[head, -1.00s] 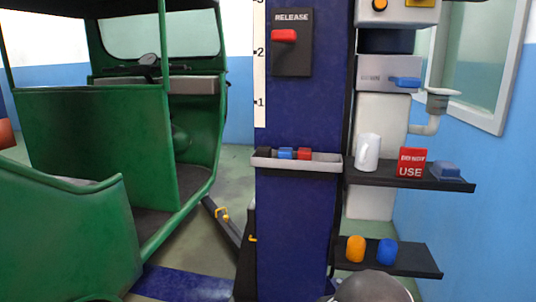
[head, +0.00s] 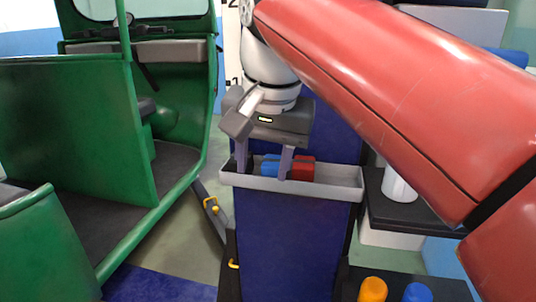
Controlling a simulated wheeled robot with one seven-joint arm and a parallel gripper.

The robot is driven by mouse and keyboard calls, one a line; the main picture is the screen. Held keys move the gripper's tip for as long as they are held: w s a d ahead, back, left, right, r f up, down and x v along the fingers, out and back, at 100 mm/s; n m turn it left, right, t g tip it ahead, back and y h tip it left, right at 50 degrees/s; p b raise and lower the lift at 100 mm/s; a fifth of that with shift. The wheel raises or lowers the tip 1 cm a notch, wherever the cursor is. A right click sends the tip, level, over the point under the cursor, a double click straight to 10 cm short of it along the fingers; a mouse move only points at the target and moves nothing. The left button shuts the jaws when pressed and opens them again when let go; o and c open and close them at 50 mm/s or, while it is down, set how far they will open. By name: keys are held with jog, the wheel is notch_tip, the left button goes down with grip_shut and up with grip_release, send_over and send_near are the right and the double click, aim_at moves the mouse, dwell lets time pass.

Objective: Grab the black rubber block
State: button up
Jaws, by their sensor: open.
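The black rubber block (head: 231,166) is at the left end of the grey tray (head: 290,186) on the blue column. Only a dark part of it shows, and my left finger hides much of it. A blue block (head: 270,165) and a red block (head: 303,168) lie to its right in the same tray. My gripper (head: 264,163) points down over the tray, open. Its left finger is in front of the black block and its right finger is by the blue block. Contact cannot be told.
The green rickshaw (head: 70,120) stands to the left. A dark shelf (head: 400,212) with a white cup (head: 398,186) is right of the column. An orange piece (head: 372,290) and a blue piece (head: 417,293) are below. My red arm covers the upper right.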

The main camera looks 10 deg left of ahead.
jog(key=w+a, duration=0.2)
jog(key=w, duration=0.1)
jog(key=w+a+p, duration=0.1)
jog(key=w, duration=0.2)
jog(key=w+a+p, duration=0.1)
jog(key=w+a, duration=0.1)
jog(key=w, duration=0.2)
jog(key=shift+a, duration=0.3)
jog(key=b+x, duration=0.1)
jog(key=x, duration=0.4)
jog(key=shift+c, duration=0.5)
jog(key=c, duration=0.6)
jog(key=shift+r, duration=0.15)
